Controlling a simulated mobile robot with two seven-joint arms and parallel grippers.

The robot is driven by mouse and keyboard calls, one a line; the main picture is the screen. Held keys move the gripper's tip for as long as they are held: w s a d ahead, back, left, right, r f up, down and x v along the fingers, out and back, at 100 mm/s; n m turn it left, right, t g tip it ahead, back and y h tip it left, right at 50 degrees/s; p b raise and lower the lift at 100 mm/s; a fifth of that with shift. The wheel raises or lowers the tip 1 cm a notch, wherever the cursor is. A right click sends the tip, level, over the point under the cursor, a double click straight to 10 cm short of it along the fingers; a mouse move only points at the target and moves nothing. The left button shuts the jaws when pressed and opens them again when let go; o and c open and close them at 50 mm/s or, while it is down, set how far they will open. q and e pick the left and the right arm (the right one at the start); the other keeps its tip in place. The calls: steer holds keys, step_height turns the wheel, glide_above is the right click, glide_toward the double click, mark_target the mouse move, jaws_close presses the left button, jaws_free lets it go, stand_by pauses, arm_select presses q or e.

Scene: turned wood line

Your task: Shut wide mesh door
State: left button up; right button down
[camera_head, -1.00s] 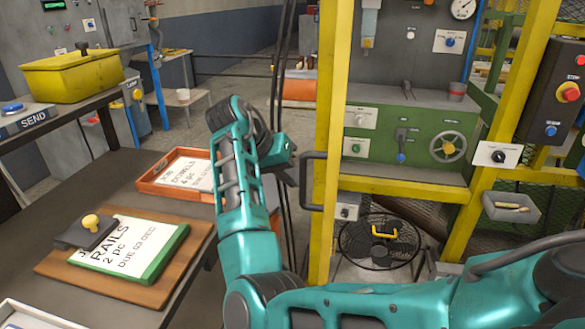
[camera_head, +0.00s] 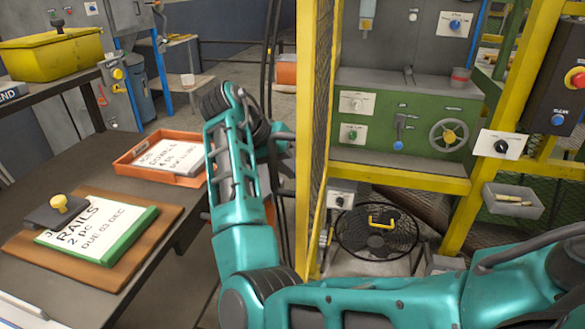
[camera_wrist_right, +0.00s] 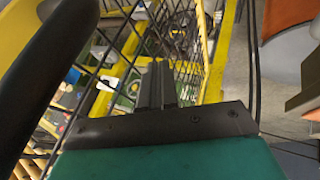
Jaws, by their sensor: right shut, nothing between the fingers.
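The wide mesh door (camera_head: 318,100) has a yellow frame and dark wire mesh. In the head view it stands open, seen at a steep slant, left of the green machine. My right arm reaches up on its left side. The right gripper (camera_head: 281,145) is small and partly hidden by my wrist there. In the right wrist view the gripper (camera_wrist_right: 157,75) is shut and empty, its fingers against or just in front of the door mesh (camera_wrist_right: 185,40); contact is unclear. A thick dark bar, probably the door handle (camera_wrist_right: 45,80), looms close at left. My left gripper is out of view.
The green machine (camera_head: 380,130) with a handwheel and a round fan (camera_head: 377,235) stand inside the enclosure. A control box (camera_head: 567,85) is at right. A table with an orange tray (camera_head: 135,172) and a rails board (camera_head: 150,262) lies at left, close to my arm.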

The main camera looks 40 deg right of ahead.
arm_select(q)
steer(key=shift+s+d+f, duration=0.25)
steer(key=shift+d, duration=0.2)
arm_select(e)
steer(key=shift+s+d, duration=0.2)
steer(key=shift+s, duration=0.05)
steer(key=shift+d, duration=0.1)
